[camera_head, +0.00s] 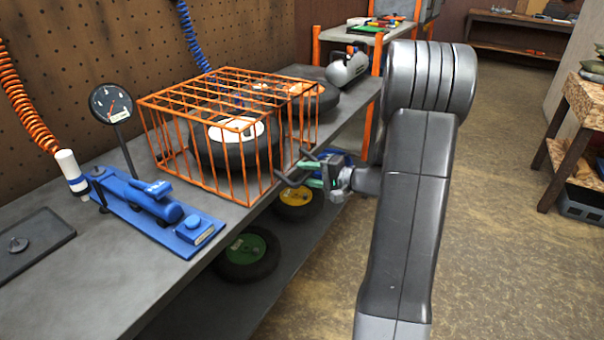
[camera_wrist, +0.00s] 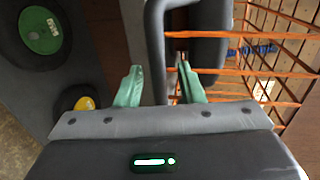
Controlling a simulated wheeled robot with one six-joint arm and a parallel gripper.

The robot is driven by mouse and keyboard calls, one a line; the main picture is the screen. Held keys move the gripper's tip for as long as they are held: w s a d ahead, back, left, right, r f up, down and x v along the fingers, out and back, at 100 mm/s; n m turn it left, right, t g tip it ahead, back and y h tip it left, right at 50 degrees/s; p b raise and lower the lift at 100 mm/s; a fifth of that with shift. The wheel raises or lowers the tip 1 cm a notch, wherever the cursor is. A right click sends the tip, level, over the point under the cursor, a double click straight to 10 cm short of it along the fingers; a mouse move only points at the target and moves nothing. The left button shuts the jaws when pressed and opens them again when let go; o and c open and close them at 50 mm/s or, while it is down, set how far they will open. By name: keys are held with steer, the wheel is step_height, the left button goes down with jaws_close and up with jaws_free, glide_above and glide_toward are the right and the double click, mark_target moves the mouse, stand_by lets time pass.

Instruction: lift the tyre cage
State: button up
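The tyre cage (camera_head: 239,124) is an orange wire box standing on the grey bench. A black tyre with a white hub (camera_head: 236,150) is inside it. A dark handle (camera_head: 288,181) sticks out from the cage's right side; in the wrist view the handle (camera_wrist: 155,40) runs upright, with orange bars to its right. My gripper (camera_head: 311,174) has green fingers and is at the handle. In the wrist view its fingers (camera_wrist: 159,72) are apart, one on each side of the handle bar, with gaps visible. The cage's base appears to rest on the bench.
A blue pump (camera_head: 150,197) and a gauge (camera_head: 112,104) stand left of the cage on the bench (camera_head: 85,270). A silver tank (camera_head: 347,70) is behind it. Wheels with green (camera_head: 246,250) and yellow (camera_head: 296,197) hubs lie on the lower shelf.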

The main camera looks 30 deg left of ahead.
steer(key=shift+x, duration=1)
jaws_close()
